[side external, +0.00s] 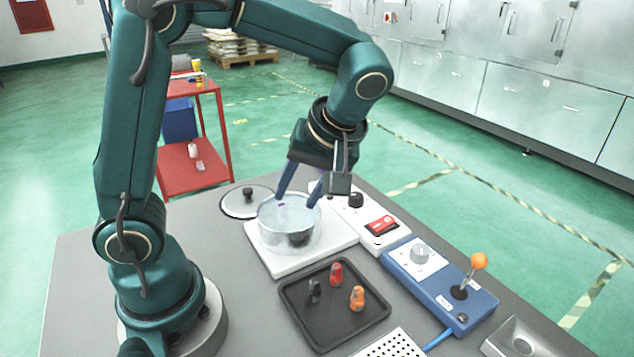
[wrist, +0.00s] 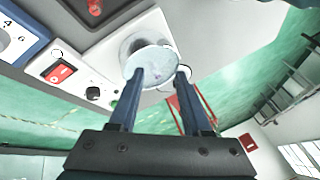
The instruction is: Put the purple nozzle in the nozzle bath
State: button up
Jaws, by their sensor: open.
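The nozzle bath (side external: 262,222) is a clear round pot of liquid on a white hotplate base; it also shows in the wrist view (wrist: 148,55). My gripper (side external: 296,201) points down over the bath, its two blue fingers spread apart with the tips at about rim height. In the wrist view the gripper (wrist: 160,73) frames the bath between its fingers. A small purple spot, seemingly the purple nozzle (side external: 281,205), shows inside the bath near the left fingertip; it is also faint in the wrist view (wrist: 157,76). Its lower part and exact pose cannot be made out.
A dark tray (side external: 311,331) in front holds a red nozzle (side external: 336,274), an orange nozzle (side external: 357,298) and a black nozzle (side external: 314,291). A round lid (side external: 240,210) lies behind the bath. A blue control box (side external: 440,285) with an orange-knobbed joystick stands right.

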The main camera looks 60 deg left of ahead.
jog(key=s+d+r+m+t+h, duration=0.2)
jog(key=s+d+m+t+h, duration=0.3)
jog(key=m, duration=0.6)
jog(key=shift+s+d+t, duration=0.35)
jog(key=shift+s+t, duration=0.25)
jog(key=shift+t, duration=0.4)
